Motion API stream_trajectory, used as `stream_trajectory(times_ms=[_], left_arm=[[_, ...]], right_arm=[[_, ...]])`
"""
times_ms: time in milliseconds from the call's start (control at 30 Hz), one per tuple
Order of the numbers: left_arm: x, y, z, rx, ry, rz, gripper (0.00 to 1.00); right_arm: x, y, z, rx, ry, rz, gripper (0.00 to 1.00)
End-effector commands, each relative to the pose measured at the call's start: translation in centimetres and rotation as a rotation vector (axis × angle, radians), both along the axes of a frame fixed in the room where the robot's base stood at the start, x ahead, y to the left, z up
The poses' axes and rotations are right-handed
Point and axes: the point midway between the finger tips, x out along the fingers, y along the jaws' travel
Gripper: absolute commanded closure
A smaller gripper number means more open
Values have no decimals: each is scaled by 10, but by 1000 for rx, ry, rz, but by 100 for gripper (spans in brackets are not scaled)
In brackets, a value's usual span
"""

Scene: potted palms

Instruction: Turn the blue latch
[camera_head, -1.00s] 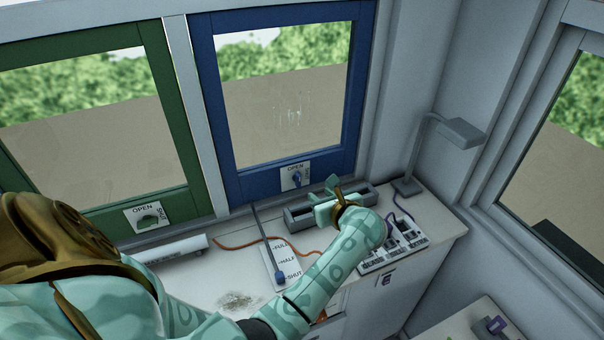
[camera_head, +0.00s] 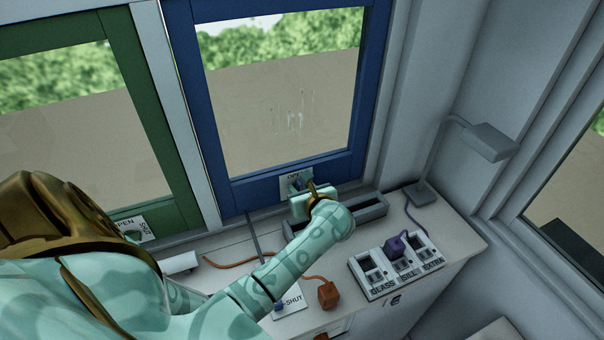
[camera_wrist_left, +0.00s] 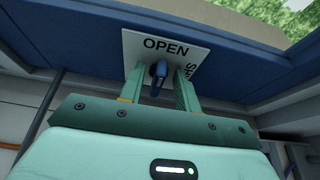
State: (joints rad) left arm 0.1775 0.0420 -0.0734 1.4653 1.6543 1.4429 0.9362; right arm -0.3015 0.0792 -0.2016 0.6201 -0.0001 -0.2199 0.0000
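The blue latch (camera_wrist_left: 158,72) is a small blue handle on a white plate (camera_wrist_left: 190,50) marked OPEN and, sideways, SHUT. The plate is fixed to the lower rail of the blue window frame (camera_head: 262,188). In the wrist view the latch points down, tilted slightly. My left gripper (camera_wrist_left: 158,88) is open, with one finger on each side of the latch and gaps visible beside it. In the head view the left gripper (camera_head: 303,195) covers part of the plate, and the latch (camera_head: 297,184) is partly hidden. My right gripper is not in view.
A green window frame with its own latch plate (camera_head: 132,228) is at left. A grey trough (camera_head: 372,207) lies below the blue window. A labelled switch box (camera_head: 397,268), a desk lamp (camera_head: 488,142), an orange plug (camera_head: 328,295) and a blue slider (camera_head: 279,306) are on the counter.

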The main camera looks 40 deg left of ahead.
Motion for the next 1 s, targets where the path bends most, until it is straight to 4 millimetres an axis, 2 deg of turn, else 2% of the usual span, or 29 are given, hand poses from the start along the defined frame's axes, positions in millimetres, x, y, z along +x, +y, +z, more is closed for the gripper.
stream_trajectory(times_ms=[67, 167, 200, 567, 1000], left_arm=[[0, 0, 0, 0, 0, 0, 67], [0, 0, 0, 0, 0, 0, 95], [0, 0, 0, 0, 0, 0, 100], [1, 0, 0, 15, 31, 2, 100], [6, -4, -2, 144, 285, 1, 100]], right_arm=[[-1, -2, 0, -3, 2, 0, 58], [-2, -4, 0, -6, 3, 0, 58], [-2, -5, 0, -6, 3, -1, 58], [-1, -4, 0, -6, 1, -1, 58], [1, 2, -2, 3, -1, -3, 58]])
